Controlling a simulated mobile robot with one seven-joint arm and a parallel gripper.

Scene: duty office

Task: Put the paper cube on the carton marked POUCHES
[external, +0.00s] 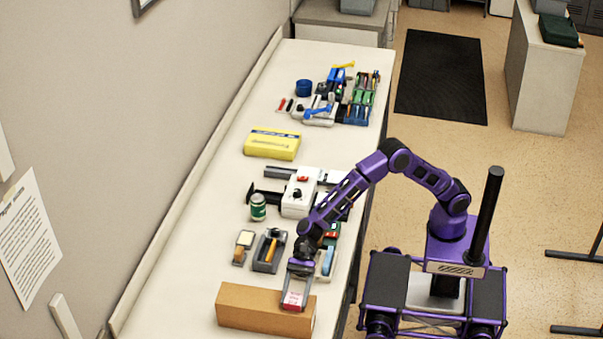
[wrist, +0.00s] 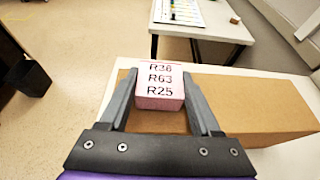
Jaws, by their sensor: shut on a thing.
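The paper cube (wrist: 160,92) is a small pale pink block with R36, R63 and R25 printed on its upper face. My gripper (wrist: 162,98) is shut on it, one finger on each side. In the external view the cube (external: 292,300) shows below my gripper (external: 296,285), over the right part of a long brown carton (external: 250,308) at the near end of the counter. The carton (wrist: 255,105) also shows beneath and right of the cube in the wrist view. Whether the cube touches the carton's top is unclear. No POUCHES marking is readable on it.
The counter (external: 180,265) also holds a yellow box (external: 272,144), a green-labelled jar (external: 258,207), a white device (external: 299,193) and small trays (external: 269,250) beyond the carton. A wall runs along the left. In the wrist view, a dark bin (wrist: 25,78) stands on the floor.

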